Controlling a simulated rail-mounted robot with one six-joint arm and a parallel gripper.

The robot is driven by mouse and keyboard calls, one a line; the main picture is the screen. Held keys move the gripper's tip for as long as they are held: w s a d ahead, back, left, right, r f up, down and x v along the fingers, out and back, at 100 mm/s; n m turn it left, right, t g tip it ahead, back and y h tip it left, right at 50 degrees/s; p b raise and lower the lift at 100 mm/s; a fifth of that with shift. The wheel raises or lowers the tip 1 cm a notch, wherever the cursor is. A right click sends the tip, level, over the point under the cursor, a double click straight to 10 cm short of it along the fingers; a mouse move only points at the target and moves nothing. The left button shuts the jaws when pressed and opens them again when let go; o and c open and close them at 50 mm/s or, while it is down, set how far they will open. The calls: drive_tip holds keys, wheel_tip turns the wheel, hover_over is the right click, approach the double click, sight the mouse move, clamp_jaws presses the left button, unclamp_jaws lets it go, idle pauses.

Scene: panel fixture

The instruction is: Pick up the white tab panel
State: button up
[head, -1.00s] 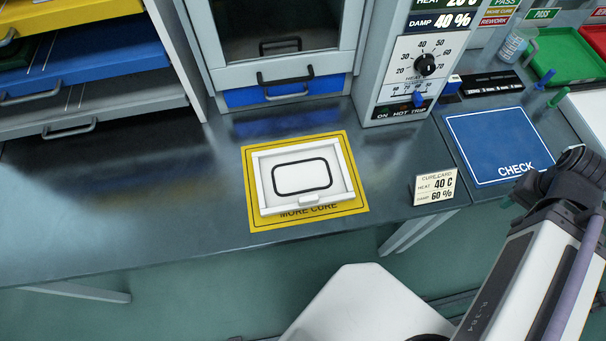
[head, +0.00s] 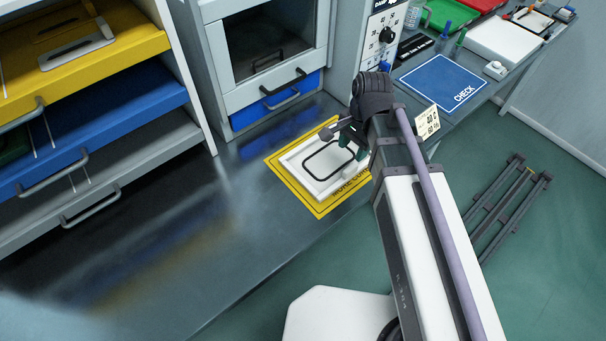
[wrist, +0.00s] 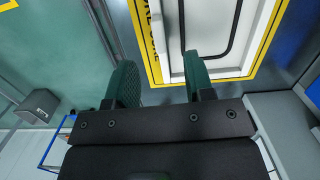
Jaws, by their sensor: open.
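The white panel (head: 309,177) lies flat on the yellow MORE CURE mat (head: 318,208); a black rounded outline runs around its middle. My gripper (head: 345,143) is over the panel's right part, and my arm hides some of that side. In the wrist view, my gripper (wrist: 157,72) is open and empty, with two green fingers apart. There the right finger overlaps the edge of the panel (wrist: 177,40) and the left finger is over the floor side. I cannot tell whether a finger touches the panel. The tab is not clear now.
Drawers with a yellow tray (head: 130,45) are at left; a white slotted piece (head: 78,45) lies there. A blue CHECK mat (head: 442,82) is at right. The bench left of the panel is clear.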

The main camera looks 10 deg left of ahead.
sight(351, 168)
drive_tip(key=shift+w+d+f+m, duration=0.25)
drive_tip(key=shift+w+d+m, duration=0.05)
drive_tip(key=shift+w+d, duration=0.35)
drive_tip(key=f+b, duration=0.3)
drive_tip(key=b, duration=0.1)
drive_tip(key=f+b, duration=0.2)
drive_tip(key=shift+s+a+f, duration=0.3)
drive_tip(key=shift+f, duration=0.05)
drive_tip(key=shift+s, duration=0.1)
drive_tip(key=f+b, duration=0.5)
drive_tip(key=shift+s+a+f, duration=0.1)
drive_tip(key=shift+s+a, duration=0.05)
drive_tip(key=shift+s, duration=0.2)
drive_tip(key=shift+r, duration=0.25)
clamp_jaws()
